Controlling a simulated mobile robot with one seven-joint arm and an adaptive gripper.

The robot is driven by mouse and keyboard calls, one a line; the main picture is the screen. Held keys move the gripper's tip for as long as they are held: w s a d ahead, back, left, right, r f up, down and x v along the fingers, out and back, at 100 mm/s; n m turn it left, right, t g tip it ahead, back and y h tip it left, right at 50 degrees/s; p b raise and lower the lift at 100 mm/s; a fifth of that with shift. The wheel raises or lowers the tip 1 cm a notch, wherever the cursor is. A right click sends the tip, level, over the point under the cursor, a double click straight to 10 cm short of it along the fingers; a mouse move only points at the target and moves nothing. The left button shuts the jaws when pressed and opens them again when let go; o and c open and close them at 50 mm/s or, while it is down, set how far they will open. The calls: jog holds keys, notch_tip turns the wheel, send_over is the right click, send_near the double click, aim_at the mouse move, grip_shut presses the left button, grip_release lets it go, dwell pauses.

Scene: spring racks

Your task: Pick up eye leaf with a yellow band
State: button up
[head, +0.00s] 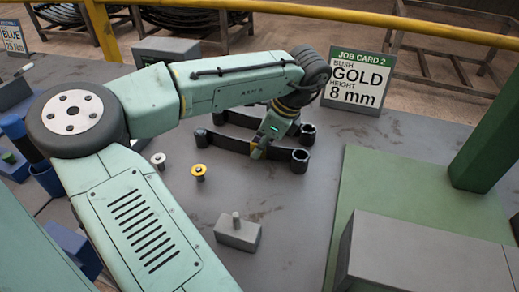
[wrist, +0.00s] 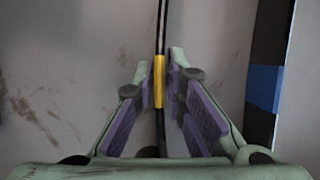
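The eye leaf with a yellow band is a dark curved strip (head: 226,143) on the grey table in the head view, with a round eye at its right end. In the wrist view it is a thin black strip (wrist: 162,25) seen edge-on, with the yellow band (wrist: 159,80) between my fingers. My gripper (head: 260,150) is down at the middle of this leaf. In the wrist view my gripper (wrist: 161,65) is open, with one finger on each side of the band and small gaps beside it. My fingers hide part of the leaf in the head view.
A second dark leaf (head: 240,119) lies just behind; its blue band (wrist: 264,88) shows at the right in the wrist view. A gold bush (head: 199,172), a silver bush (head: 158,160) and a grey block with a peg (head: 238,232) stand nearby. A job card (head: 356,80) stands behind.

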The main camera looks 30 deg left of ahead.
grip_shut()
jog(key=shift+r, duration=0.1)
dwell(0.3)
jog(key=shift+r, duration=0.1)
notch_tip(320, 180, up, 9)
jog(key=shift+f+b, duration=0.2)
jog(key=shift+b, duration=0.9)
jog(key=shift+f+b, duration=0.6)
jog(key=shift+b, duration=0.3)
jog(key=shift+r, duration=0.1)
